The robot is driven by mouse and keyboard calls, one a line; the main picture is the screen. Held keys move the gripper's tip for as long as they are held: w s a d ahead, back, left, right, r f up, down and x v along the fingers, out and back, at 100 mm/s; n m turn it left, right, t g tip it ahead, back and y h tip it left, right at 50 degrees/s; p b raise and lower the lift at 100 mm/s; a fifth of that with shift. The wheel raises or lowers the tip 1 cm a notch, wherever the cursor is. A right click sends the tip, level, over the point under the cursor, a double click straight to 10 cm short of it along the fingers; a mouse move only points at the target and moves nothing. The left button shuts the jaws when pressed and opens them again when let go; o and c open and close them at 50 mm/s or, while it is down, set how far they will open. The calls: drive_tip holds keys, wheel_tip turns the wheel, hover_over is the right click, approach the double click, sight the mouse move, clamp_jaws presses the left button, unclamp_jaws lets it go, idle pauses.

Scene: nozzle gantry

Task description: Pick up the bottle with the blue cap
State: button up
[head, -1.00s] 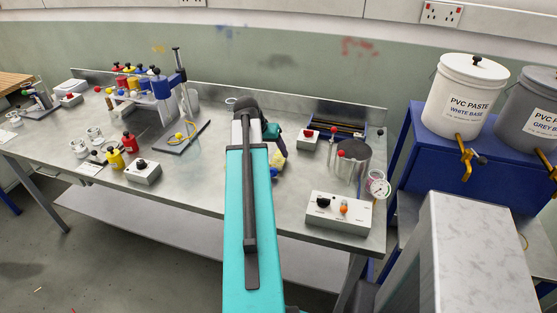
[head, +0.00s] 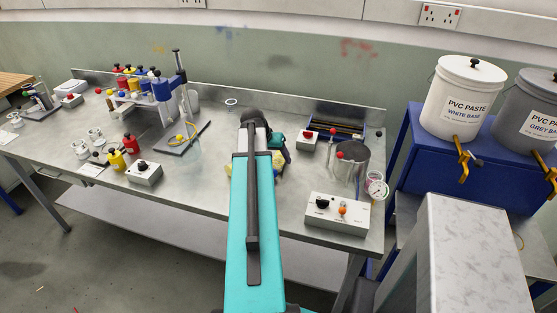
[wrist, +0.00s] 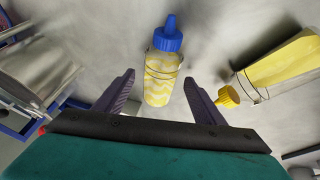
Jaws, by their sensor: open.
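The bottle with the blue cap (wrist: 163,82) shows in the wrist view. It has a clear body with a yellow and white zigzag pattern, a thin wire loop around it and a blue nozzle cap (wrist: 169,38). My gripper (wrist: 159,78) is open. Its two dark fingers appear on either side of the bottle's lower part, with gaps on both sides; I cannot tell the depth between them. In the head view my arm hides most of this spot, and only yellow patches (head: 278,160) show beside my gripper (head: 276,141).
A second bottle with a yellow cap (wrist: 228,97) lies close to the right finger in the wrist view. Bare bench lies left of my arm.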

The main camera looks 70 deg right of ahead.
drive_tip(key=shift+s+d+f, duration=0.1)
drive_tip(key=shift+d+f, duration=0.1)
drive_tip(key=shift+f, duration=0.3)
drive_tip(key=c, duration=1.3)
drive_tip(key=shift+o, duration=0.2)
drive_tip(key=shift+r, duration=0.2)
drive_tip(key=shift+r+b, duration=0.8)
drive_tip(key=shift+r, duration=0.8)
drive_tip(key=a+b, duration=0.1)
drive_tip(key=a, duration=0.2)
drive_tip(key=s+a+b, duration=0.1)
drive_tip(key=a, duration=0.3)
drive_tip(key=s+a+b, duration=0.1)
drive_tip(key=a, duration=0.2)
drive_tip(key=shift+a+r, duration=0.3)
drive_tip(key=shift+r, duration=0.05)
drive_tip(key=shift+d+b, duration=0.1)
drive_tip(key=shift+b, duration=0.55)
drive_tip(key=shift+b, duration=0.45)
drive_tip(key=b, duration=0.3)
drive_tip(key=shift+a, duration=0.2)
